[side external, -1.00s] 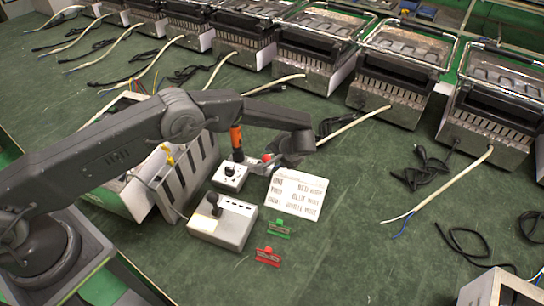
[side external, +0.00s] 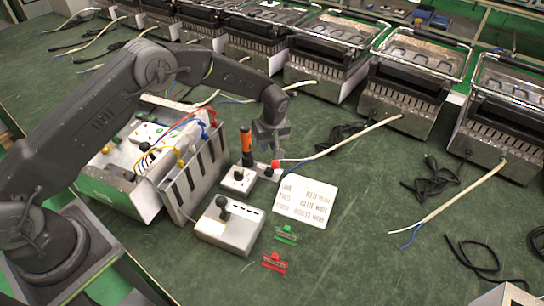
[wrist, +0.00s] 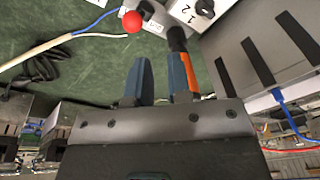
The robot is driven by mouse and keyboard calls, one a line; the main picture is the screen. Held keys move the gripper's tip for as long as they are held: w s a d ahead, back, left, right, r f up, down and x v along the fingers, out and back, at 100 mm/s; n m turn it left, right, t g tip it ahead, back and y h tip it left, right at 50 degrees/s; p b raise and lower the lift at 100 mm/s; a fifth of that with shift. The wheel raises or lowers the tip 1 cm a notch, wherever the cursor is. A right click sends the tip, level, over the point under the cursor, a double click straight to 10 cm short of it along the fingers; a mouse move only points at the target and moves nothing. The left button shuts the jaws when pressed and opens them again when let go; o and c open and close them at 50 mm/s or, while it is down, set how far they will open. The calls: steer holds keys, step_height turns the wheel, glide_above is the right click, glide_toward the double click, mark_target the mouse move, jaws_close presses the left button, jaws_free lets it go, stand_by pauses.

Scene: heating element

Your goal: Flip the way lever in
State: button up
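A small white switch box (side external: 236,182) stands mid-table with a black knob (side external: 238,174). A larger grey-white box (side external: 226,232) in front carries an upright black lever (side external: 222,205). I cannot tell which is the way lever. My gripper (side external: 270,143) is above and behind the red knob, pointing down.
A slotted metal housing (side external: 190,175) with coloured wires stands left of the boxes. A printed white card (side external: 304,200) lies at right, with green (side external: 286,234) and red (side external: 274,262) clips in front. A row of heater units (side external: 330,55) lines the back.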

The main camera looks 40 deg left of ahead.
steer(key=a+r+n+h, duration=0.1)
steer(key=n, duration=0.2)
steer(key=a+r+n+h, duration=0.1)
steer(key=a+n, duration=0.1)
steer(key=a+r+n+h, duration=0.1)
steer(key=a+n, duration=0.1)
steer(key=n, duration=0.1)
steer(key=shift+w+a+n+t, duration=0.15)
steer(key=shift+a+n+t, duration=0.05)
steer(key=shift+n+t, duration=0.1)
jaws_close()
glide_toward(275, 166)
steer(key=a+f, duration=0.5)
steer(key=shift+w+d+f+n, duration=0.2)
steer(key=shift+d+f, duration=0.25)
steer(key=shift+d, duration=0.3)
steer(key=shift+w+d+f+n, duration=0.1)
steer(key=shift+w+d+f, duration=0.1)
steer(key=shift+d+f, duration=0.45)
steer(key=shift+d+r, duration=0.15)
steer(key=shift+r, duration=0.05)
